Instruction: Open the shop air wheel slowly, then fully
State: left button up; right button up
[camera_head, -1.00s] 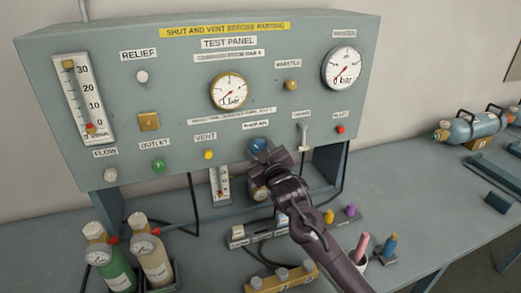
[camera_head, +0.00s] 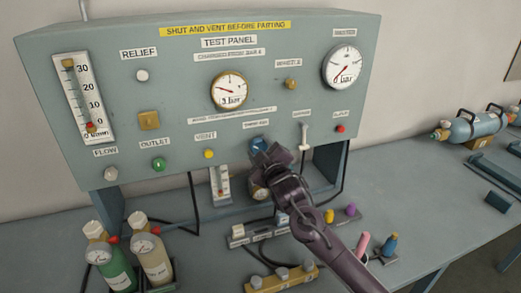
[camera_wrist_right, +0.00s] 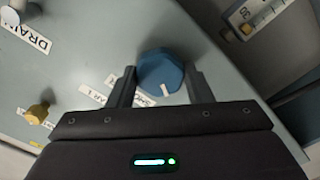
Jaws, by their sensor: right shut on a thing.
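The shop air wheel is a blue knob (camera_head: 258,144) low on the front of the grey test panel (camera_head: 110,100), under a small white label. In the right wrist view the blue knob (camera_wrist_right: 160,72) sits between the two dark fingers, with a white mark on its face. My right gripper (camera_head: 262,150) is shut on this knob, its arm coming from the lower right. The round gauge above, labelled in bar (camera_head: 229,91), has a red needle pointing to the upper left. My left gripper is not in view.
Green (camera_head: 158,165) and yellow (camera_head: 208,154) knobs lie left of the wheel, a white lever (camera_head: 304,135) and red button (camera_head: 340,128) right. Two bottles (camera_head: 152,262) stand front left. A fitting block (camera_head: 283,280) and coloured plugs (camera_head: 351,210) lie near my right arm.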

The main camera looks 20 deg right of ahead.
jog(key=o, duration=1)
jog(key=shift+s+d+b, duration=0.15)
jog(key=shift+s+b, duration=1.25)
jog(key=shift+s, duration=2.5)
